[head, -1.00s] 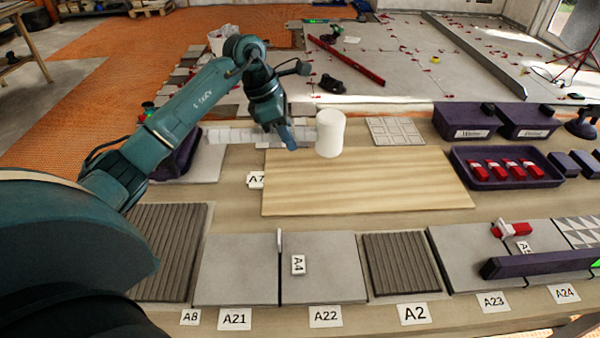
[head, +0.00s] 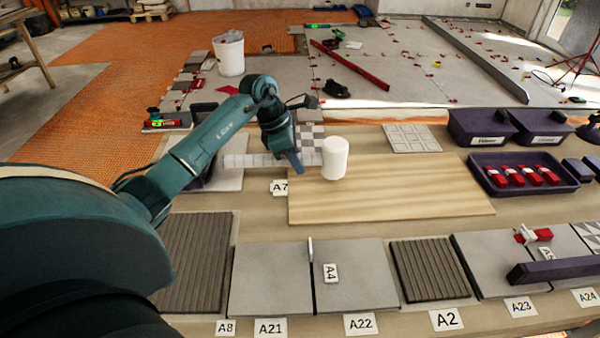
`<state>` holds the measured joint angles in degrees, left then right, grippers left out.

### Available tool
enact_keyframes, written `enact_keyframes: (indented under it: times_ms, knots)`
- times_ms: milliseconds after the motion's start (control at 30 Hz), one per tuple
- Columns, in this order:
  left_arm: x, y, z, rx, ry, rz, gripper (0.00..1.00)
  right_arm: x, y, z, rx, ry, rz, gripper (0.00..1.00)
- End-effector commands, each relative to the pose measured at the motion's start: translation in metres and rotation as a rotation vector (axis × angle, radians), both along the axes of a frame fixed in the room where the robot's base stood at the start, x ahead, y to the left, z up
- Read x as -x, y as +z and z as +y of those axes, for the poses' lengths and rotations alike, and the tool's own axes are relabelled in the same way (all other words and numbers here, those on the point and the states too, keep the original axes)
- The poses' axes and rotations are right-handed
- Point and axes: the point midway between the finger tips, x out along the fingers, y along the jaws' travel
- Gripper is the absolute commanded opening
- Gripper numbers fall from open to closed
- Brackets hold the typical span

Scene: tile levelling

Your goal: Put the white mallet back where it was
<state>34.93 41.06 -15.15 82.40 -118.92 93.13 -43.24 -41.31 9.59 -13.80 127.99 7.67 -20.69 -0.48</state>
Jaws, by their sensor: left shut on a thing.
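The white mallet has a thick white head (head: 335,158) and a pale handle (head: 240,161) pointing left. My left gripper (head: 297,168) is shut on the handle close to the head. The mallet lies roughly level, its head over the back left part of the wooden board (head: 400,190). I cannot tell whether the head touches the board. Part of the handle is hidden behind my gripper. My right gripper is out of view.
A label A7 (head: 279,188) lies at the board's left edge. A patterned tile (head: 411,138) lies behind the board. A purple tray (head: 487,183) with red pieces and purple bins (head: 480,142) stand right. Tiles (head: 270,280) line the front.

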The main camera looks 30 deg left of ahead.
Motion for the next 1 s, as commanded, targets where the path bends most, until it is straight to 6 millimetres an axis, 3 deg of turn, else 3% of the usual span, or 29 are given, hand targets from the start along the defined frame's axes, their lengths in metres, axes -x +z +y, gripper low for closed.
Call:
enact_keyframes:
  times_ms: [300, 667, 700, 1000]
  knots:
    - [0.000, -0.036, 0.000, 0.003, 0.001, 0.000, 0.00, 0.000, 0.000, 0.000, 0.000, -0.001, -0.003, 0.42]
    - [-0.001, -0.041, 0.000, 0.000, 0.000, -0.004, 0.00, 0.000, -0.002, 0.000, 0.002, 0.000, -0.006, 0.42]
    - [0.000, -0.042, 0.000, -0.001, 0.000, -0.001, 0.22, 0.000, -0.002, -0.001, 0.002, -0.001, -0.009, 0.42]
    - [0.000, -0.041, 0.000, 0.000, 0.000, 0.000, 0.43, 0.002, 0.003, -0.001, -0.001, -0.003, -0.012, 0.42]
